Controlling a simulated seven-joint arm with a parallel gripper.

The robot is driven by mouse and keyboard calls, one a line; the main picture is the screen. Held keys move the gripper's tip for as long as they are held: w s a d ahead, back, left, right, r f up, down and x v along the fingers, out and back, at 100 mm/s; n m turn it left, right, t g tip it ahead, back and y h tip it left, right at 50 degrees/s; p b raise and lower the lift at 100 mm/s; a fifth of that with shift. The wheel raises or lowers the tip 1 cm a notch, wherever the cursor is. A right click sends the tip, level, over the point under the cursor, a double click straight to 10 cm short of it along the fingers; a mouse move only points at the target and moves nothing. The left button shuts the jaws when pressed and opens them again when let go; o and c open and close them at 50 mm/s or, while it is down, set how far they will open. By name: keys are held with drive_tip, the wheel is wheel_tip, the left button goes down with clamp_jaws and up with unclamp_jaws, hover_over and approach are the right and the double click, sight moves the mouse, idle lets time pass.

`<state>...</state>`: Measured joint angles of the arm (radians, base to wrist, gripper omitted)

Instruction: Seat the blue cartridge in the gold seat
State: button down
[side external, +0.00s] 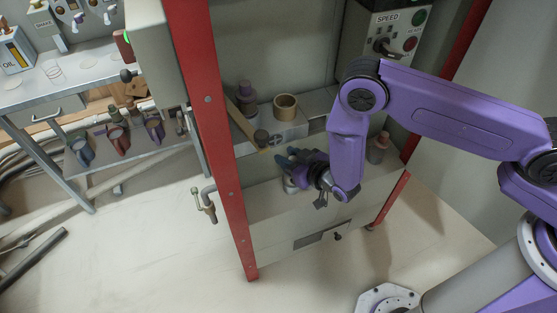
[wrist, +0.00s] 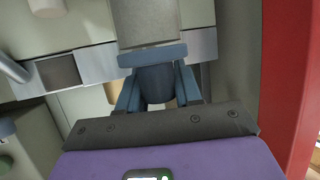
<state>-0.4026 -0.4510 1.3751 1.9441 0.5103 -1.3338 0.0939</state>
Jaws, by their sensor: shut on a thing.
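My gripper (side external: 290,166) is low over the pale machine ledge, shut on the blue cartridge. In the wrist view the dark blue cartridge (wrist: 155,84) sits between the blue-grey fingers of my gripper (wrist: 156,72). In the side view the fingers hide most of it, so its tilt cannot be told. A gold-tan open ring (side external: 285,106), which looks like the gold seat, stands on a pale block behind and slightly left of my gripper, apart from it. In the wrist view, a tan patch beside the fingers is too hidden to identify.
A red post (side external: 212,125) rises left of my gripper. A brownish bottle-like piece (side external: 378,149) stands right of my arm. A speed panel (side external: 390,32) is behind.

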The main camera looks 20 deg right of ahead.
drive_tip(key=s+d+r, duration=0.3)
drive_tip(key=s+d, duration=0.1)
drive_tip(key=s, duration=0.3)
drive_tip(key=w+r, duration=0.7)
drive_tip(key=w, duration=0.1)
drive_tip(key=w+r, duration=1.5)
drive_tip(key=w, duration=0.1)
drive_tip(key=shift+d+r, duration=0.35)
drive_tip(key=shift+r, duration=0.05)
drive_tip(key=shift+s, duration=0.1)
drive_tip(key=shift+f, duration=0.1)
drive_tip(key=shift+f, duration=5.65)
drive_tip(key=c, duration=0.7)
unclamp_jaws()
